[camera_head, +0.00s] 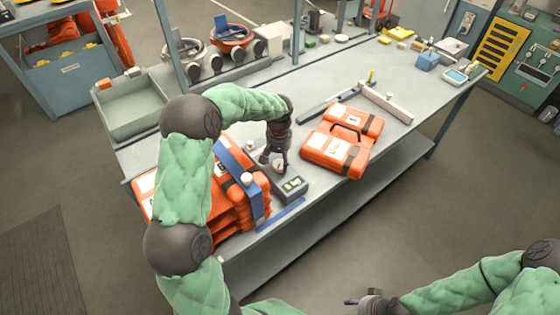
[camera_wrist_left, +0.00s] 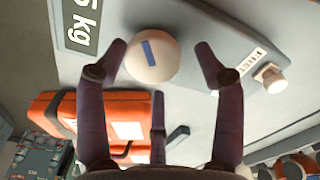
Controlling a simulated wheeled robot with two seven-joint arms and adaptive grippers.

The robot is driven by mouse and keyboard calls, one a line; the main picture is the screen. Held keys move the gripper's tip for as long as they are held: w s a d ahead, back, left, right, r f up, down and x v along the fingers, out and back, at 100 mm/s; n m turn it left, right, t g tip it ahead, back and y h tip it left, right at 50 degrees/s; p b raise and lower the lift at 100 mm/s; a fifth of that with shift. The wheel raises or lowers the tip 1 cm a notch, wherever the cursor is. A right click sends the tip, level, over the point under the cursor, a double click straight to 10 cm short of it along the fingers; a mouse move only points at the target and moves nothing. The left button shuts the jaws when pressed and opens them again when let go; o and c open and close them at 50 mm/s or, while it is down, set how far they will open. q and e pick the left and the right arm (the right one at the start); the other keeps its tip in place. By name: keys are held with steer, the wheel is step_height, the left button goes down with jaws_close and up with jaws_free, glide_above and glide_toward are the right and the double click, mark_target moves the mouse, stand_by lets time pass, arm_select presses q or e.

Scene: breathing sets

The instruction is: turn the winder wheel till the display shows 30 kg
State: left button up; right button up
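The winder wheel (camera_wrist_left: 152,54) is a round cream knob with a blue stripe in the left wrist view. The display (camera_wrist_left: 80,22) is a dark panel beside it, cut off by the picture edge; its light figures end in what looks like "5 kg". In the head view the display box (camera_head: 290,187) sits near the bench's front edge, its figures too small to read. My left gripper (camera_head: 276,165) is over the wheel, its fingers (camera_wrist_left: 160,62) spread around it with gaps visible. My right gripper (camera_head: 368,301) is low in the head view, away from the bench; its fingers are unclear.
A small cream peg (camera_wrist_left: 271,78) stands by a white label. The bench's far middle is mostly clear.

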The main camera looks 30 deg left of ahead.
mark_target(279, 162)
arm_select(q)
steer(key=shift+d+r, duration=0.1)
steer(key=shift+d, duration=0.05)
step_height(279, 162, up, 12)
stand_by(0.7)
stand_by(0.4)
